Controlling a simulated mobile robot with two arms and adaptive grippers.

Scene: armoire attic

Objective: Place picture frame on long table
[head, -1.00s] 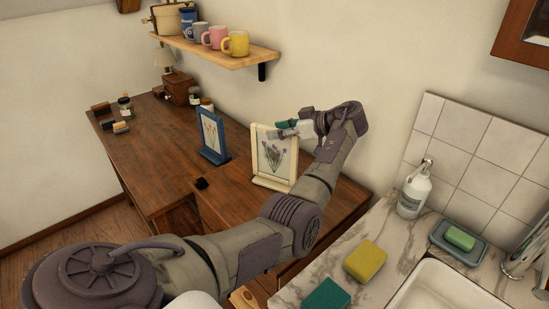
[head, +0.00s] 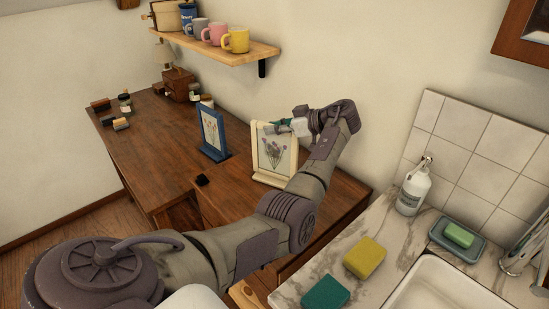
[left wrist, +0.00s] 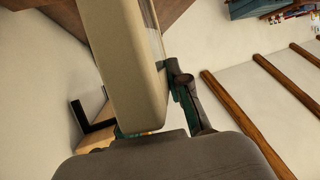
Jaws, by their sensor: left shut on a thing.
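A cream picture frame (head: 285,177) with a flower print stands upright at the right part of the long wooden table (head: 160,150). My left gripper (head: 277,127) is at its top edge and is shut on it. In the left wrist view the cream frame (left wrist: 135,70) runs up from the jaws, with a dark finger (left wrist: 190,100) along its right side; the other finger is mostly hidden. A blue picture frame (head: 212,135) with a flower print stands to its left on the table. I cannot tell whether the cream frame's base touches the table. My right gripper is not in view.
A marble counter (head: 300,282) with a yellow sponge (head: 364,257), a green sponge (head: 325,293), a soap bottle (head: 412,190) and a sink is at the right. A shelf (head: 225,48) with mugs hangs above the table. Small jars and blocks sit at the table's far left; its middle is clear.

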